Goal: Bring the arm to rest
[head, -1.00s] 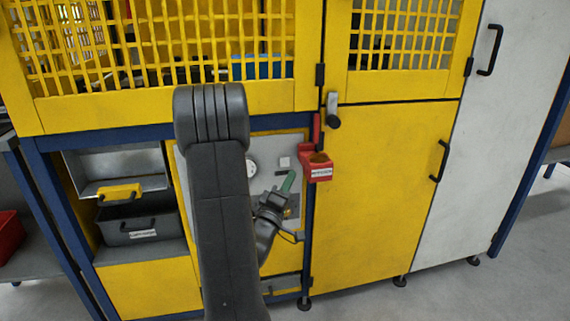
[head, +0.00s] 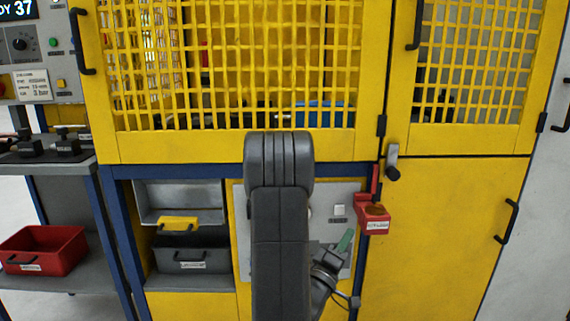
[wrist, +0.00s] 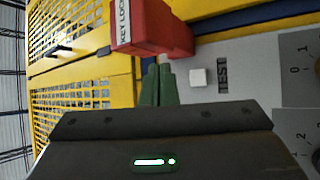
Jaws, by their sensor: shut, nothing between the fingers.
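My arm rises in front of the yellow machine in the head view, its thick dark link covering part of the grey panel. My gripper (head: 345,240) is at the lower right of that link, with green fingertips pointing up and to the right. In the wrist view the two green fingers (wrist: 158,85) lie side by side, shut and empty. They are in front of the grey panel, close to the red key-lock box (wrist: 152,28). I cannot tell the exact gap. In the head view the red key-lock box (head: 373,218) is just right of and above the fingertips.
The yellow machine door (head: 440,230) with black handles stands right. A grey bin (head: 190,262) sits in a niche below a metal chute (head: 180,200). A side bench at left carries a red bin (head: 42,250) and dark parts. A control panel (head: 35,50) is at top left.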

